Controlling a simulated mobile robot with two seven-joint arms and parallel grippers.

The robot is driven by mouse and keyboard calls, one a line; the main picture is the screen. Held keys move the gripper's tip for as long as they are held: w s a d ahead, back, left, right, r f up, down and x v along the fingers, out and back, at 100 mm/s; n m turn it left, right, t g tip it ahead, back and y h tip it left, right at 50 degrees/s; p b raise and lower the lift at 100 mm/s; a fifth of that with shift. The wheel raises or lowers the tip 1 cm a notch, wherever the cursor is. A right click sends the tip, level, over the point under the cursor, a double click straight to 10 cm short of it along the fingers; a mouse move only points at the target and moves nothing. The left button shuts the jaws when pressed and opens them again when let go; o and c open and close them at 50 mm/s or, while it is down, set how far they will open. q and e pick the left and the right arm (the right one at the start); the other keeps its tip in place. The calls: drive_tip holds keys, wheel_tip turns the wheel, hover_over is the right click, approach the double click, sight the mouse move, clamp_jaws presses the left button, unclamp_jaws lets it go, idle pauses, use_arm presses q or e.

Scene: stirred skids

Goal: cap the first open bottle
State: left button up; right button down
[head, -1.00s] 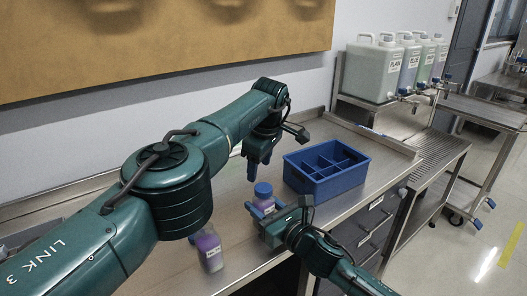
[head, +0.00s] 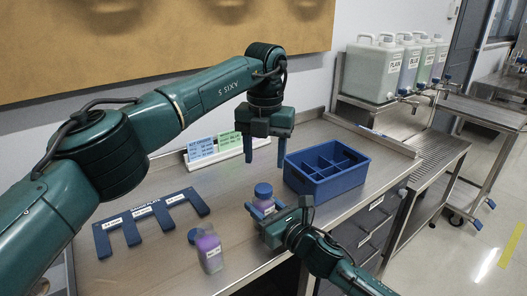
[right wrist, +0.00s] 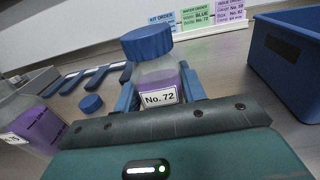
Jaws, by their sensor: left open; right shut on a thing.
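A bottle with purple liquid, labelled No. 72 (right wrist: 158,97), stands upright with a blue cap (right wrist: 147,42) on its mouth. My right gripper (head: 268,219) is shut around its body; the bottle also shows in the head view (head: 263,205). A second purple bottle (head: 209,252) stands to its left without a cap; it shows at the left edge of the right wrist view (right wrist: 35,125). A loose blue cap (right wrist: 91,103) lies on the table beside that bottle, also in the head view (head: 192,236). My left gripper (head: 264,160) is open and empty, fingers down, above and behind the capped bottle.
A blue divided crate (head: 330,188) stands right of the bottles. A blue slotted plate (head: 150,217) lies at left on the steel table. Order cards (head: 215,150) stand at the back. Several large jugs (head: 374,72) stand on a far shelf.

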sight(263, 188)
use_arm(q)
drive_tip(key=shift+s+a+r+n, duration=0.1)
drive_tip(key=shift+s+r+n, duration=0.4)
drive_tip(key=shift+n, duration=0.1)
drive_tip(key=shift+f, duration=0.15)
drive_tip(key=shift+f, duration=3.9)
drive_tip(key=shift+c, duration=0.3)
drive_tip(key=c, duration=0.9)
drive_tip(key=m, duration=0.3)
drive_tip(key=shift+m, duration=0.3)
drive_tip(key=shift+c, duration=0.2)
drive_tip(key=m, duration=0.5)
drive_tip(key=shift+w, duration=0.1)
drive_tip(key=o, duration=1.2)
drive_tip(key=shift+c, duration=0.2)
